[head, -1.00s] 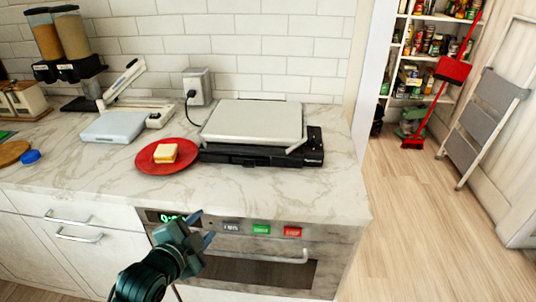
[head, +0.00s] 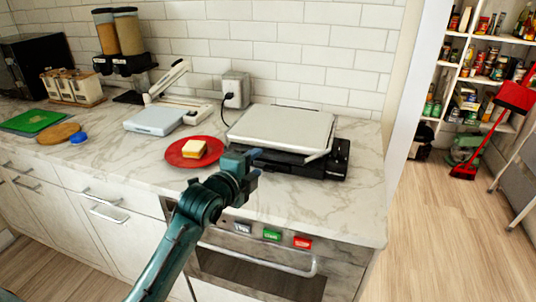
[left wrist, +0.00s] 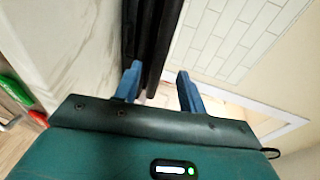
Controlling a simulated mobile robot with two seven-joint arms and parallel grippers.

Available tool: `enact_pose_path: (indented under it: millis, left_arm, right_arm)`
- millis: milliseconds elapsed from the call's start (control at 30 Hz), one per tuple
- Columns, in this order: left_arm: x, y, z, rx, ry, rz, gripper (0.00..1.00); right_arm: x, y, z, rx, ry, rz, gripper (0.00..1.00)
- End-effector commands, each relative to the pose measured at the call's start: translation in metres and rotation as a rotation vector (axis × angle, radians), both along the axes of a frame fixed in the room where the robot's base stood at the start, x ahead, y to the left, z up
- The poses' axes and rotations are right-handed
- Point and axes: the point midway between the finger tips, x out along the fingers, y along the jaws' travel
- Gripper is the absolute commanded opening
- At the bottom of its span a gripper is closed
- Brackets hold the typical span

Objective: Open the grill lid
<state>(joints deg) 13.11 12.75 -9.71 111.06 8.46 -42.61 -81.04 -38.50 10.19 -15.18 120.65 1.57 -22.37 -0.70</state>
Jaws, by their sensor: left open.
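The grill (head: 318,168) is a black base with a flat silver lid (head: 281,130) on the counter against the wall. Its lid lies down flat, and a silver handle bar (head: 322,151) shows at its front right corner. My left gripper (head: 257,165) is open and empty, in front of the grill's front left part in the head view. In the left wrist view its two blue fingers (left wrist: 160,88) are apart, with the dark edge of the grill (left wrist: 153,45) beyond and between them. Whether they touch it I cannot tell. My right gripper is not in view.
A red plate (head: 176,159) with a sandwich (head: 194,149) sits left of the grill. A wall outlet with a cord (head: 235,91) is behind it. An oven with a handle bar (head: 290,268) is below the counter.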

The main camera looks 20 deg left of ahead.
Motion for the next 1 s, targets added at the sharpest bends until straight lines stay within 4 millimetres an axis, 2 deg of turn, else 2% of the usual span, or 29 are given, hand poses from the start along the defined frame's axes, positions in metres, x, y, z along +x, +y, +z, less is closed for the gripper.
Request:
enact_pose_path:
  millis: [33,200,400,600,833,1000]
  left_arm:
    - [0.011,-0.002,-0.001,-0.003,0.0,0.001,0.41]
    - [0.042,-0.007,-0.007,-0.002,-0.001,0.001,0.41]
    - [0.064,-0.011,-0.012,-0.002,-0.001,0.0,0.41]
    - [0.072,-0.013,-0.015,0.0,0.0,0.0,0.41]
    - [0.072,-0.012,-0.015,0.0,-0.001,0.0,0.41]
    - [0.072,-0.012,-0.015,0.0,0.0,0.001,0.27]
  right_arm:
    - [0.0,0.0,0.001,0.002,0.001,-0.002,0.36]
    - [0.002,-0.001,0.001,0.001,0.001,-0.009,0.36]
    - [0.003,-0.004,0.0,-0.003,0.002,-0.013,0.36]
    - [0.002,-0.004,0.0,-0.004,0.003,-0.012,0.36]
    - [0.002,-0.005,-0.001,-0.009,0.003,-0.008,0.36]
    - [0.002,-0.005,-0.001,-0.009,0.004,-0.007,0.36]
